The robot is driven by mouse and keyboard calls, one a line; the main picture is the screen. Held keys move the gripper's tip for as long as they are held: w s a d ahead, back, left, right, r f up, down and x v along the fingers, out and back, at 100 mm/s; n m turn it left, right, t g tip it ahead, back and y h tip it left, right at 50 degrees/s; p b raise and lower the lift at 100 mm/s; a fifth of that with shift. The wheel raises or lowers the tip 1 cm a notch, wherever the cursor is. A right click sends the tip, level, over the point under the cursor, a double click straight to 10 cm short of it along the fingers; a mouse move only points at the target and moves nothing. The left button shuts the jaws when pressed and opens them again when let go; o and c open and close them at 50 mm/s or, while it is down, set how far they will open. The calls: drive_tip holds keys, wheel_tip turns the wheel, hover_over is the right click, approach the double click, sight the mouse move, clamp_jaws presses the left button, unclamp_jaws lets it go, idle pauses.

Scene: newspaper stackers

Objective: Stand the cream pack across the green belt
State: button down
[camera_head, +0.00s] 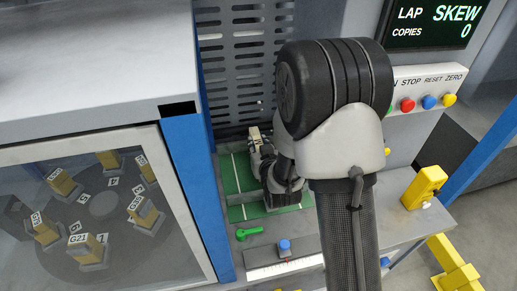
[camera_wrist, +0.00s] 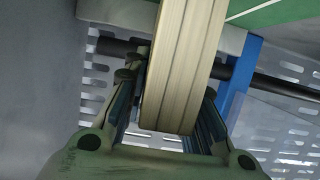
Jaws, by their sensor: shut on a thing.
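The cream pack (camera_wrist: 180,65) is a ribbed block between the two fingers of my gripper (camera_wrist: 170,90) in the wrist view. My gripper is shut on it. In the head view only a small piece of the cream pack (camera_head: 254,134) shows by my gripper (camera_head: 262,148), and my arm hides much of that area. The green belt (camera_head: 231,184) lies below and around my gripper, with pale lines on it. The belt also shows at the top right of the wrist view (camera_wrist: 285,12). I cannot tell whether the pack touches the belt.
A slotted grey panel (camera_head: 240,65) stands behind the belt. A blue post (camera_head: 195,185) is close on the left, beside a windowed cabinet with several yellow blocks. A green lever (camera_head: 250,232) and blue knob (camera_head: 285,247) are in front. A display (camera_head: 435,25) reads "SKEW", copies 0.

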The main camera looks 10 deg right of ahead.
drive_tip(key=shift+f, duration=0.1)
drive_tip(key=shift+f, duration=0.1)
drive_tip(key=c, duration=1.3)
unclamp_jaws()
